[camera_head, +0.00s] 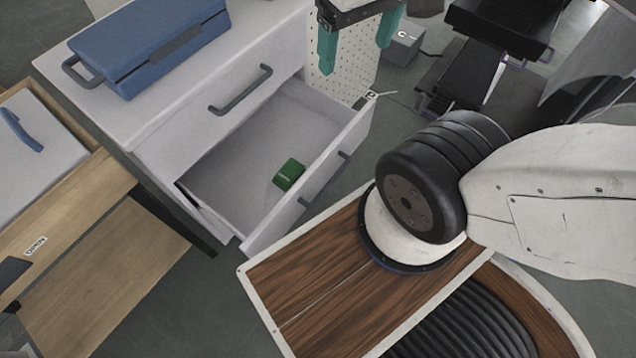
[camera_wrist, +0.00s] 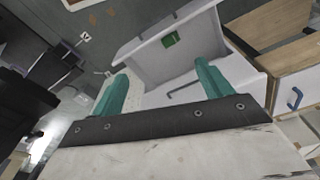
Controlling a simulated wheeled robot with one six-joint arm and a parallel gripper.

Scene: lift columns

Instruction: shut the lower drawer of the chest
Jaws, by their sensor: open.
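The white chest (camera_head: 150,140) stands at the upper left of the head view. Its lower drawer (camera_head: 225,185) is pulled well out, with a small green block (camera_head: 289,174) inside near its front. The drawer front (camera_head: 320,180) carries a grey bar handle. The drawer also shows at the top of the wrist view (camera_wrist: 150,55). The upper drawer, with its grey handle (camera_head: 240,90), is shut. My gripper (camera_head: 359,36) has teal fingers spread apart and empty. It is beyond the chest's right side in the head view, apart from the drawer. The fingers also show in the wrist view (camera_wrist: 163,88).
A blue case (camera_head: 150,45) lies on the chest top. A wooden unit (camera_head: 60,190) stands left of the chest. A small grey box (camera_head: 402,46) and dark equipment (camera_head: 500,70) stand at the back right. Grey floor shows right of the open drawer.

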